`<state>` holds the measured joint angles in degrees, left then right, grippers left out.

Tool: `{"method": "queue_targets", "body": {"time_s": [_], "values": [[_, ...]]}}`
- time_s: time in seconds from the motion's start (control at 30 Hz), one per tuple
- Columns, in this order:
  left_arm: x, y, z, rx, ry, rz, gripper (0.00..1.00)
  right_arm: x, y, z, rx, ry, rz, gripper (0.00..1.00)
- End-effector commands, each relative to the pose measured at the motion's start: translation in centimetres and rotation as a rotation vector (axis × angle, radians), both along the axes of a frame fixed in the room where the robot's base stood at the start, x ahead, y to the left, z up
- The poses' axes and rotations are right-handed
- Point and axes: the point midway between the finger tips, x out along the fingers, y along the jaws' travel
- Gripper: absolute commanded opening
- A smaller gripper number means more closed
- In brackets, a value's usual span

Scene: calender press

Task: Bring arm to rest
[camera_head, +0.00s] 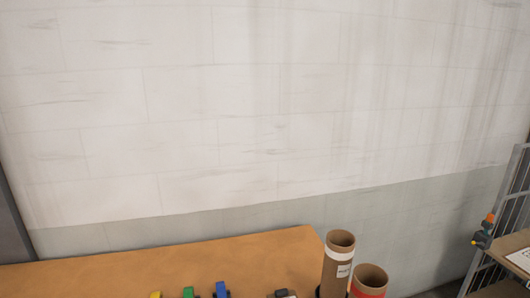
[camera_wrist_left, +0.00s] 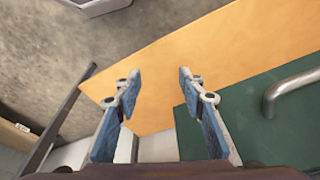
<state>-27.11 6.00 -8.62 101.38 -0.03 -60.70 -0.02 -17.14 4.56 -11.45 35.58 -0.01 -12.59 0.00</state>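My left gripper (camera_wrist_left: 159,78) shows in the left wrist view. Its two blue-padded fingers are spread apart with nothing between them. Below it are the orange-brown tabletop (camera_wrist_left: 215,45) and a dark green surface (camera_wrist_left: 265,115). The gap between the fingertips and these surfaces is hard to judge. Neither arm shows in the head view, and my right gripper is in no view.
In the head view, a wooden tabletop (camera_head: 200,257) has small yellow, green (camera_head: 188,292) and blue (camera_head: 221,289) items at its edge. Cardboard tubes (camera_head: 338,262) stand beside it. A metal rack (camera_head: 515,215) is at right. A metal handle (camera_wrist_left: 293,88) sits on the green surface.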

Motion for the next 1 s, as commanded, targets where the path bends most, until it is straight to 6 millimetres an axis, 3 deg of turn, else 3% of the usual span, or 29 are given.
{"method": "queue_targets", "body": {"time_s": [0.03, 0.2, 0.4, 0.5, 0.7, 0.83, 1.0], "values": [[-0.8, 0.1, -3.8, 0.003, 0.017, -0.002, 0.37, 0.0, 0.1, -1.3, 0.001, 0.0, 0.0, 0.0], [-4.2, 0.6, -12.8, 0.005, 0.051, -0.008, 0.37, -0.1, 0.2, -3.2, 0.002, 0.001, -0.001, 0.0], [-9.8, 1.4, -21.8, 0.01, 0.089, -0.017, 0.37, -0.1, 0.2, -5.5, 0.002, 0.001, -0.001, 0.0], [-12.9, 2.0, -25.3, 0.013, 0.107, -0.022, 0.37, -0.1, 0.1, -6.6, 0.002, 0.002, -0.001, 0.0], [-17.7, 3.0, -29.2, 0.017, 0.129, -0.028, 0.37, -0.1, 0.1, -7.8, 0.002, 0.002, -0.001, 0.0], [-19.0, 3.3, -29.9, 0.019, 0.134, -0.03, 0.37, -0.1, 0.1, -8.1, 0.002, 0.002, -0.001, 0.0], [-19.2, 3.3, -30.0, 0.019, 0.135, -0.03, 0.37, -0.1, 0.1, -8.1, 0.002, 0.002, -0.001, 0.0]]}}
